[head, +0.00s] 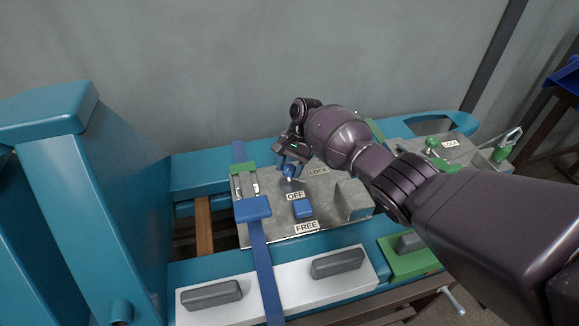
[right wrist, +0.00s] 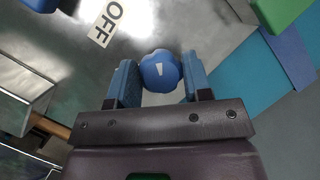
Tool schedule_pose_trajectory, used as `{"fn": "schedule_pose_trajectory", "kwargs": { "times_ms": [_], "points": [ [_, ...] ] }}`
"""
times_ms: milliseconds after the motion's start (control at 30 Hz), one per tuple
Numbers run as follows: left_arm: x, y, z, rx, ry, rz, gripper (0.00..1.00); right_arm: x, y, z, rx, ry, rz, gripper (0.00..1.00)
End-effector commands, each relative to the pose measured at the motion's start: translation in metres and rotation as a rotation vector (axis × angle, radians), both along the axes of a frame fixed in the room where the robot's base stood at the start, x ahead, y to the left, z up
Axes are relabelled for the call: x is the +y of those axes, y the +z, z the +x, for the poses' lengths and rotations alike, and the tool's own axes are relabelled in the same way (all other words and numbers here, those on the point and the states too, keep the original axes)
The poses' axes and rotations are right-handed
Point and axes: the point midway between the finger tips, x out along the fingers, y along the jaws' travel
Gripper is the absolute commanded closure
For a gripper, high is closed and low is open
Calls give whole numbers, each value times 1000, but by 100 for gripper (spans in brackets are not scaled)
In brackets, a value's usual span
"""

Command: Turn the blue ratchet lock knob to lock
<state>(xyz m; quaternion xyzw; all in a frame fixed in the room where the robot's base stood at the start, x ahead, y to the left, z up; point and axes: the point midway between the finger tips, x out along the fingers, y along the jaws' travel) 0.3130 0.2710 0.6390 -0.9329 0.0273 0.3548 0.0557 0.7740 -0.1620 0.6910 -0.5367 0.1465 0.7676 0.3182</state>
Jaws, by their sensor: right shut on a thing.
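The blue knob (head: 289,173) stands on a grey metal plate (head: 270,222) near the labels LOCK (head: 318,171), OFF (head: 295,195) and FREE (head: 306,227). In the right wrist view the round knob (right wrist: 160,71) has a white mark on its top and sits between the two blue fingers. My right gripper (head: 291,163) is shut on the knob from above and partly hides it in the head view. The OFF label (right wrist: 106,23) lies beside the knob in the right wrist view. My left gripper is not in view.
A blue block (head: 302,208) sits between OFF and FREE. A tall teal post (head: 95,190) stands at left. A second plate with a green lever (head: 434,146) is at right.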

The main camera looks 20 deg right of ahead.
Motion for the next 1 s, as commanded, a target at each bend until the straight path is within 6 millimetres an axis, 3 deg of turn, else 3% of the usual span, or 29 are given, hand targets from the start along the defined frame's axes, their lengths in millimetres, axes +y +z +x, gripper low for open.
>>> {"fn": "schedule_pose_trajectory", "kwargs": {
  "times_ms": [600,1000],
  "points": [
    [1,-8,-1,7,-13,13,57,1,-3,1,4,537,1,78],
    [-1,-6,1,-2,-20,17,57,1,-2,1,2,700,1,78]
  ]
}}
